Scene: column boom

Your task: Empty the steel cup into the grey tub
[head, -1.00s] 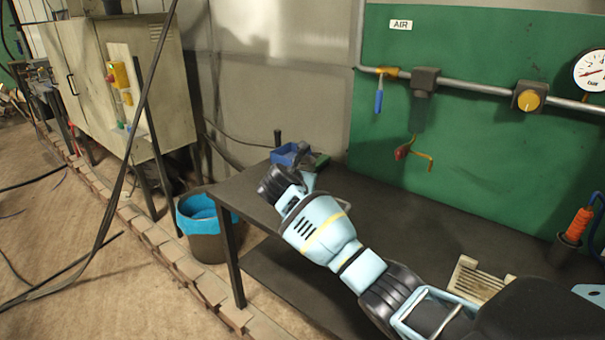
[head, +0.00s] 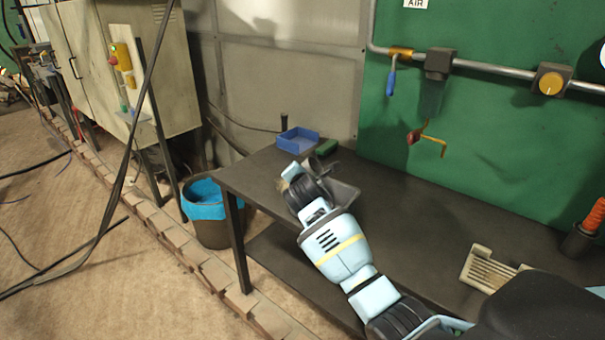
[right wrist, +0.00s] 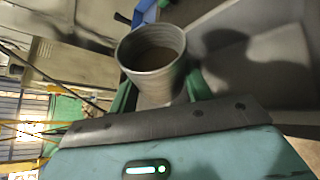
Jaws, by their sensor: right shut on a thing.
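The steel cup (right wrist: 150,62) is between the green fingers of my right gripper (right wrist: 160,92) in the right wrist view. Its round mouth faces the camera, and its inside looks dull grey-brown; I cannot tell how full it is. My right gripper is shut on the cup. In the head view my right wrist hides most of the gripper and cup. The grey tub (head: 346,194) shows partly behind that wrist on the dark table. Large grey walls on the right of the wrist view look like the tub (right wrist: 265,55), close beside the cup. My left gripper is not in view.
A small blue bin (head: 297,141) stands at the table's far left corner. A slatted pale block (head: 488,268) lies on the dark table (head: 420,225) at the right. A bucket with a blue liner (head: 208,215) stands on the floor. The table's middle is clear.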

